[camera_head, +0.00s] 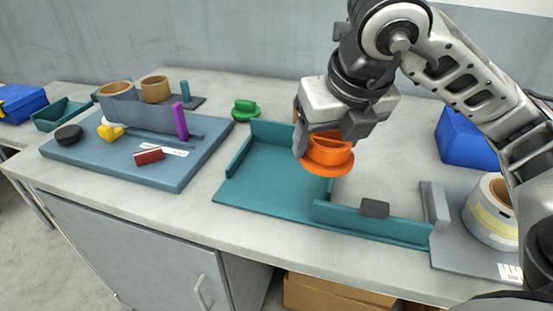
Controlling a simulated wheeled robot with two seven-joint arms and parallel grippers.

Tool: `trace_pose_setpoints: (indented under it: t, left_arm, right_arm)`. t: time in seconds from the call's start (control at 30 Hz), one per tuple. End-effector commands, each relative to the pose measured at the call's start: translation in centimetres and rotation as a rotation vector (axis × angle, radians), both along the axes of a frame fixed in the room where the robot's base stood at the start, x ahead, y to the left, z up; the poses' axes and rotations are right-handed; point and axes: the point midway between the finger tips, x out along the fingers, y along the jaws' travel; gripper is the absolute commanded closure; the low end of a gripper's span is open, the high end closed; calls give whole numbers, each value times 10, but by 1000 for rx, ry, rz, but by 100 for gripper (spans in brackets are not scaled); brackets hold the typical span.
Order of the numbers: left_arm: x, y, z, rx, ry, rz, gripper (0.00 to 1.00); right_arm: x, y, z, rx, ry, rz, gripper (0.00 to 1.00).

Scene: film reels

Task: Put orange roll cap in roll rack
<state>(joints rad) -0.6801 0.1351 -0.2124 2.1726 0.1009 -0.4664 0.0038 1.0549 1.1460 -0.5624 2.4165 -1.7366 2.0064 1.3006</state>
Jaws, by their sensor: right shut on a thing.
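The orange roll cap (327,157) is a round flanged piece with a raised grip. My right gripper (318,138) comes in from the upper right and is shut on the cap, holding it above the teal tray (268,177). The gap between cap and tray is hard to judge. My left gripper is not in view. I cannot tell for sure which thing is the roll rack; a blue-grey board (140,178) at the left bears a stand with brown rolls (156,89), a purple peg (180,121) and a teal peg (185,91).
A green cap (244,110) lies behind the teal tray. A yellow piece (109,131), a red block (149,156) and a black disc (69,135) lie on the board. Blue box (463,139) and large roll (491,211) stand right. The counter between board and tray is clear.

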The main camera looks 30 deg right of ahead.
Motion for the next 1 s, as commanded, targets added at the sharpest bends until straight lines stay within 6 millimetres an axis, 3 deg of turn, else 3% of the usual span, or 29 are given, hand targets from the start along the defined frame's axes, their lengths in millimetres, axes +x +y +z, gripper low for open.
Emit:
trace_pose_setpoints:
  t: [0.37, 0.53, 0.83, 1.0]
  left_arm:
    - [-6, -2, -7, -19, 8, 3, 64]
    - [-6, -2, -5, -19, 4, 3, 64]
    - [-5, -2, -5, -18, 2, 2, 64]
    - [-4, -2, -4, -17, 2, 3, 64]
  right_arm:
    - [82, -9, -39, 6, 9, -11, 59]
    - [110, -14, -70, 3, 8, -9, 59]
    - [130, -16, -94, 2, 6, -9, 59]
    - [133, -17, -119, 0, 8, -6, 59]
